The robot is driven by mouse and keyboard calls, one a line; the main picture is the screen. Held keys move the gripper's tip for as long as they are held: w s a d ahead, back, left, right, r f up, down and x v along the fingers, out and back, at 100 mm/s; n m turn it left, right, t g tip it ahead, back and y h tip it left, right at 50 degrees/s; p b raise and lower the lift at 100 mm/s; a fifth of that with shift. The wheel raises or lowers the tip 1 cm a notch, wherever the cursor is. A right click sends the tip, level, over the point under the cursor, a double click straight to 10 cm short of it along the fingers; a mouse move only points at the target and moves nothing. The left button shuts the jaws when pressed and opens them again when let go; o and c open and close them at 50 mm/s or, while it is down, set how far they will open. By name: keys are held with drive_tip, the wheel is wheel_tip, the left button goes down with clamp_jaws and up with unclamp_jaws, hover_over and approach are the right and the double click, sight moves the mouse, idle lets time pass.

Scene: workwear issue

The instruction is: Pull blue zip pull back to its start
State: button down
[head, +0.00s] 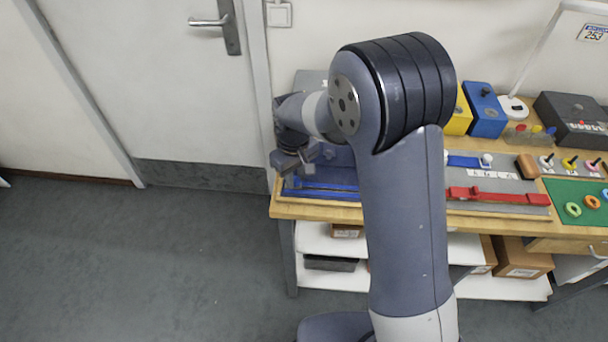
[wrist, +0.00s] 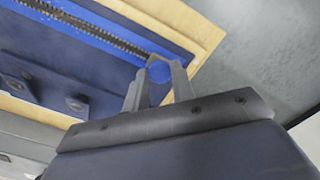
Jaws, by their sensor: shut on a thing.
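A blue panel with a zip (wrist: 85,25) lies at the left end of the bench, and its dark toothed track crosses the upper left of the wrist view. The same blue panel (head: 325,194) shows in the head view, partly hidden by my arm. My gripper (wrist: 160,72) is over the end of the zip near the panel's edge. Its fingers are shut on the blue zip pull (wrist: 159,71), of which a round blue part shows between them. In the head view my gripper (head: 295,163) is above the panel's left end.
A grey board with a red slider (head: 497,196) lies to the right on the bench, beside a green board (head: 575,204) with rings. Yellow and blue boxes (head: 486,110) stand behind. The bench's left edge is close to my gripper; open floor (head: 130,255) lies beyond.

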drive_tip(key=shift+a, duration=0.15)
drive_tip(key=c, duration=1.2)
unclamp_jaws()
wheel_tip(320, 180, up, 11)
drive_tip(key=shift+a+f+b, duration=0.1)
drive_tip(key=shift+b, duration=0.45)
